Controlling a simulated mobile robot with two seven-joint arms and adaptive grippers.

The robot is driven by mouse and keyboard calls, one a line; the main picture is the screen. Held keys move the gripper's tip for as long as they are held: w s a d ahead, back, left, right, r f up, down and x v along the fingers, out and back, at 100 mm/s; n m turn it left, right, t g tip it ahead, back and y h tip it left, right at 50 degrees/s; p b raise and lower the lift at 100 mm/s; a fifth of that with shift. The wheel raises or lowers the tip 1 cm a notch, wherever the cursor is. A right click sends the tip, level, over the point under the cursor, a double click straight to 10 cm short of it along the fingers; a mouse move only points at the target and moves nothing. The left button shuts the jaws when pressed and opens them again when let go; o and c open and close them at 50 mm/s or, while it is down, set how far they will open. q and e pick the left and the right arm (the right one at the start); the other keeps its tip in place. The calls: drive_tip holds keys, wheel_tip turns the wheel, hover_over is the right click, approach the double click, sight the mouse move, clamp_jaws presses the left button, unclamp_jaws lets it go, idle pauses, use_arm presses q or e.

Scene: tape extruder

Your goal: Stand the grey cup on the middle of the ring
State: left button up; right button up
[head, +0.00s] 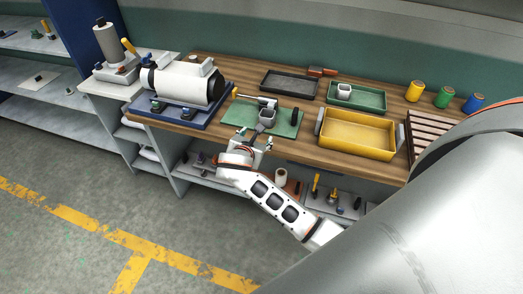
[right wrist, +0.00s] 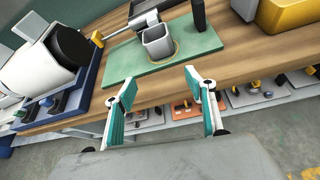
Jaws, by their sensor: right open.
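The grey cup (head: 266,117) stands upright on the green mat (head: 289,127), open end up. In the right wrist view the cup (right wrist: 158,44) stands at the ring (right wrist: 178,50), a thin yellow outline on the mat. The ring's visible part curves past the cup's right and near side; the rest is hidden by the cup, so I cannot tell how well centred it is. My right gripper (head: 255,139) is open and empty at the table's front edge, on the near side of the cup and apart from it. My left gripper is not in view.
A white cylindrical machine (head: 184,82) stands left of the mat, a black upright piece (head: 295,115) right of the cup. A rod with a grey head (head: 258,99) lies just behind it. A yellow tray (head: 357,151) is to the right; green and black trays are behind.

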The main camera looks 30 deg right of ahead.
drive_tip(key=s+a+f+m+y, duration=0.4)
drive_tip(key=s+f, duration=0.2)
drive_tip(key=f, duration=0.4)
drive_tip(key=s+a+f+m+y, duration=0.2)
drive_tip(key=s+a+m+y, duration=0.1)
drive_tip(key=s+m, duration=0.5)
drive_tip(key=s+a+f+m+t+y, duration=0.1)
drive_tip(key=s+a+m+y, duration=0.3)
drive_tip(key=s, duration=0.7)
drive_tip(key=a+f+m, duration=0.1)
drive_tip(key=a+m, duration=0.1)
drive_tip(key=m, duration=0.2)
drive_tip(key=shift+t, duration=0.3)
